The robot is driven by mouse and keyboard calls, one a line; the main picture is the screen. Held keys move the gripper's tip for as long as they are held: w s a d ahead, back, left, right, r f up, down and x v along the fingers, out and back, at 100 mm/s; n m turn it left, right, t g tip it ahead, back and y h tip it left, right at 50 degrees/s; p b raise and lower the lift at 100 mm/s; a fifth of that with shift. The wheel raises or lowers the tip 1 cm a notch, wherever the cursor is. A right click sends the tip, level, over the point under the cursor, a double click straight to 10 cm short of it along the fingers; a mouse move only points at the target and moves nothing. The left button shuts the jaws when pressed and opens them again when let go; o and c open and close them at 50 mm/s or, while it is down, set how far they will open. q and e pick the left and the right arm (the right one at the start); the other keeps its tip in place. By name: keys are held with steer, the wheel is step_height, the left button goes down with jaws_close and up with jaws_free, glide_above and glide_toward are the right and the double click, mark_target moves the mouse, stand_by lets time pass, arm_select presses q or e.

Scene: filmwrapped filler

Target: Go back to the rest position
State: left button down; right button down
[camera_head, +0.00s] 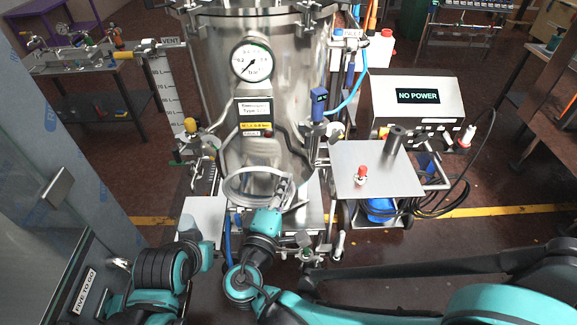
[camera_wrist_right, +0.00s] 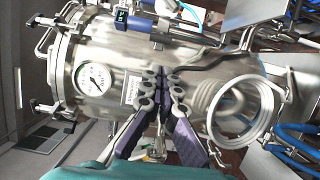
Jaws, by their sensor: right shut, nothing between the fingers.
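My right gripper (camera_head: 284,192) is in front of the lower part of the steel vessel (camera_head: 290,95), close to its round glass port (camera_head: 240,187). In the right wrist view my right gripper (camera_wrist_right: 164,74) has its dark fingers together, with nothing between them. The vessel (camera_wrist_right: 120,55) and port (camera_wrist_right: 240,110) lie behind the fingers there; I cannot tell how large the gap is. My left arm shows at the lower left of the head view, but I make out no left gripper.
A pressure gauge (camera_head: 252,60) is on the vessel. A steel side table (camera_head: 395,175) with a red-topped item stands to the right, below a "NO POWER" box (camera_head: 418,98). A glass panel and a "FIVE TO GO" case (camera_head: 85,285) stand at left. Cables hang at right.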

steer(key=s+d+f+m+g, duration=0.1)
steer(key=d+f+m+g, duration=0.25)
steer(key=d, duration=0.45)
steer(key=s+d+f+m+g, duration=0.2)
steer(key=d+f+m+g, duration=0.1)
steer(key=d+f+g, duration=0.3)
arm_select(q)
steer(key=shift+w+d, duration=0.1)
arm_select(e)
steer(key=s+d+m+y, duration=0.3)
steer(key=s+m+y, duration=0.2)
steer(key=s+m, duration=0.2)
steer(key=shift+d+f+m+y, duration=0.2)
steer(key=shift+m+y, duration=0.1)
steer(key=shift+m, duration=0.15)
arm_select(q)
steer(key=c, duration=2.3)
jaws_free()
arm_select(e)
steer(key=shift+g, duration=0.25)
